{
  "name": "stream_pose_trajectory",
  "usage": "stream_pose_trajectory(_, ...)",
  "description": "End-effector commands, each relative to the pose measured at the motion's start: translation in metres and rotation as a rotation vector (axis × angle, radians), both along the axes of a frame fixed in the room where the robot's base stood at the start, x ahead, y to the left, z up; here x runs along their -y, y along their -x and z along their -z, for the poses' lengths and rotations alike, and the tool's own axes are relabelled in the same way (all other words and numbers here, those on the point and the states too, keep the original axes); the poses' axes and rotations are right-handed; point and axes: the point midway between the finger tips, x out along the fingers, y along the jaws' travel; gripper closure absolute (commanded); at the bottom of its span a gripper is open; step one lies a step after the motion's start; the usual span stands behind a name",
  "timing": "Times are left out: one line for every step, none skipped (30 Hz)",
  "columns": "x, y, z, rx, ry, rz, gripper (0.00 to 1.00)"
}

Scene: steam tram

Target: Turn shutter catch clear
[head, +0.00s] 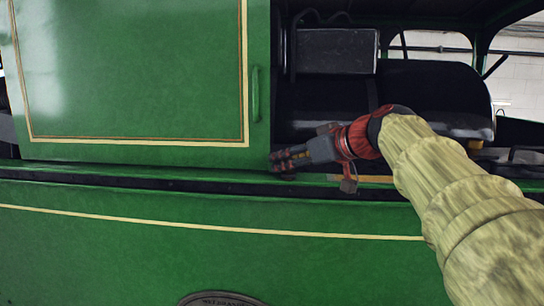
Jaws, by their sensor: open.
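A green shutter-like panel (130,75) with a cream and brown border line fills the upper left of the head view. A slim upright green handle-like piece (255,94) sits on its right edge; I cannot tell whether this is the shutter catch. My gripper (281,161) points left at the lower right corner of the panel, below that piece and apart from it. Its jaws are open, and I see nothing held between them. The gripper hides part of the ledge and corner behind it, so I cannot tell whether it touches anything there.
A narrow dark ledge (130,180) runs under the panel, above a green lower side (130,250) with a cream line. An oval plate (220,299) shows at the bottom. Right of the panel is a dark open cab with a box (337,50) and a rounded dark seat-like shape (440,95).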

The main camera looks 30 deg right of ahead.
Motion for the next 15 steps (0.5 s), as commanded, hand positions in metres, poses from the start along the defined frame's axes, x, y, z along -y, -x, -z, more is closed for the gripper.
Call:
stream_pose_trajectory(-0.001, -0.0021, 0.0007, -0.001, -0.001, -0.002, 0.57)
stream_pose_trajectory(-0.0013, -0.0029, 0.0013, -0.001, -0.001, -0.002, 0.57)
stream_pose_trajectory(-0.0013, -0.0034, 0.0017, -0.001, 0.0, -0.001, 0.57)
stream_pose_trajectory(-0.0013, -0.0036, 0.0019, -0.001, 0.0, -0.001, 0.57)
stream_pose_trajectory(-0.0012, -0.0037, 0.002, -0.001, 0.0, -0.001, 0.57)
stream_pose_trajectory(-0.0011, -0.0036, 0.0021, -0.001, 0.0, -0.001, 0.57)
stream_pose_trajectory(-0.0011, -0.0035, 0.0022, -0.001, 0.0, -0.001, 0.57)
stream_pose_trajectory(-0.0011, -0.0035, 0.0022, -0.001, 0.0, -0.001, 0.57)
stream_pose_trajectory(-0.001, -0.0034, 0.0021, -0.001, 0.0, -0.001, 0.57)
stream_pose_trajectory(-0.001, -0.0034, 0.0021, -0.001, 0.0, 0.0, 0.58)
stream_pose_trajectory(-0.001, -0.0034, 0.0021, -0.001, 0.0, 0.0, 0.6)
stream_pose_trajectory(-0.001, -0.0034, 0.0021, -0.001, 0.0, 0.0, 0.62)
stream_pose_trajectory(-0.0009, -0.0033, 0.0021, -0.001, 0.0, 0.0, 0.64)
stream_pose_trajectory(-0.001, -0.0034, 0.002, -0.001, 0.0, 0.0, 0.66)
stream_pose_trajectory(-0.001, -0.0034, 0.002, -0.001, 0.0, 0.0, 0.68)
